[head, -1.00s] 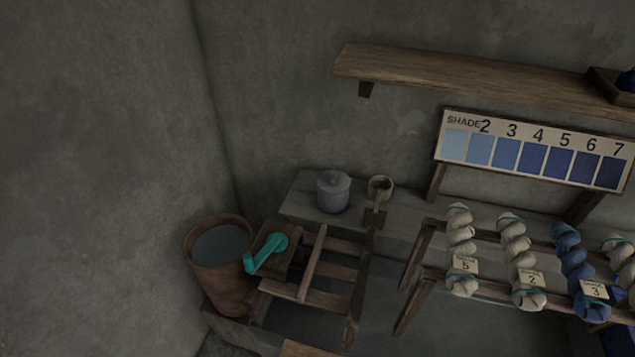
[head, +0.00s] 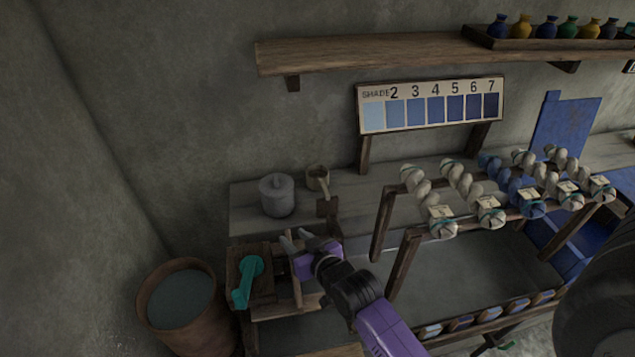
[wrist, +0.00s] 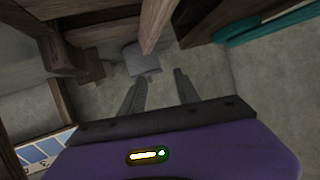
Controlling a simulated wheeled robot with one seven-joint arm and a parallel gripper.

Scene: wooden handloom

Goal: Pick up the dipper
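The dipper (head: 317,178) is a small wooden cup with a light handle slanting down toward the front. It stands on the grey bench just right of the grey lidded pot (head: 277,196). My gripper (head: 294,240) is below and in front of the dipper in the head view, apart from it, over the wooden frame with the teal crank. In the wrist view, the two fingers of my gripper (wrist: 158,84) are spread with nothing between them. I cannot make out the dipper clearly in the wrist view.
A teal crank (head: 248,280) and a brown bucket of liquid (head: 180,300) are at lower left. A rack with hanging skeins (head: 462,182) stands right of the dipper. A shade board (head: 430,106) and a wooden shelf (head: 370,54) are behind and above. A wooden bar crosses close ahead in the wrist view.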

